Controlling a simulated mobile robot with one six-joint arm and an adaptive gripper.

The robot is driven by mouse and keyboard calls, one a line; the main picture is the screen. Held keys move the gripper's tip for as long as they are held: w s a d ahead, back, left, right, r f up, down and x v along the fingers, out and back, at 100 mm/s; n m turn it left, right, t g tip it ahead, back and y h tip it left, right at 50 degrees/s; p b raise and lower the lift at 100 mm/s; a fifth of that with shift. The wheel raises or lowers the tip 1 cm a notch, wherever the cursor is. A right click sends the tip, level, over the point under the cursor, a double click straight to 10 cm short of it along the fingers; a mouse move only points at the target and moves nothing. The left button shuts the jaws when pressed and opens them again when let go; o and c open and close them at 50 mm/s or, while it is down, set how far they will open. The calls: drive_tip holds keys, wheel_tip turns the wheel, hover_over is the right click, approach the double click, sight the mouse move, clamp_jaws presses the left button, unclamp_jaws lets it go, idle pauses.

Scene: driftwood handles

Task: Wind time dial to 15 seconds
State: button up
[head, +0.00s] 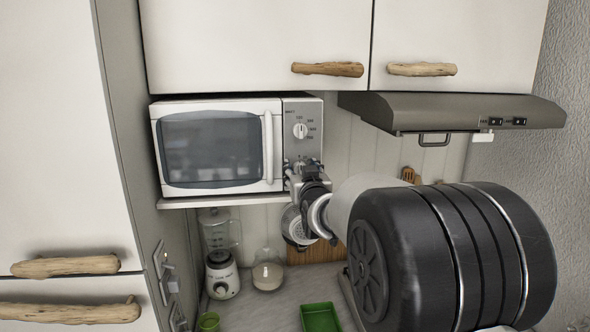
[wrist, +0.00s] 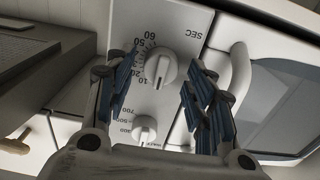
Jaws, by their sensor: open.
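The time dial (wrist: 160,68) is a white round knob on the microwave's grey panel, marked SEC with numbers from 10 to 60. In the wrist view the panel appears upside down. I cannot tell exactly which number the dial points to. My gripper (wrist: 163,66) is open, with one blue-padded finger on each side of the dial and gaps visible between the pads and the knob. In the head view my gripper (head: 303,168) is in front of the lower panel and hides the time dial. The microwave (head: 218,103) is white with a dark door window.
A second knob (head: 300,130), the power dial, sits above the time dial. The microwave's door handle (head: 268,147) is close to the panel. The range hood (head: 440,108) is at the right. A blender (head: 221,265) and a glass jar (head: 267,272) stand below the shelf.

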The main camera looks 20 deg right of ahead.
drive_tip(key=shift+c, duration=0.2)
drive_tip(key=c, duration=1)
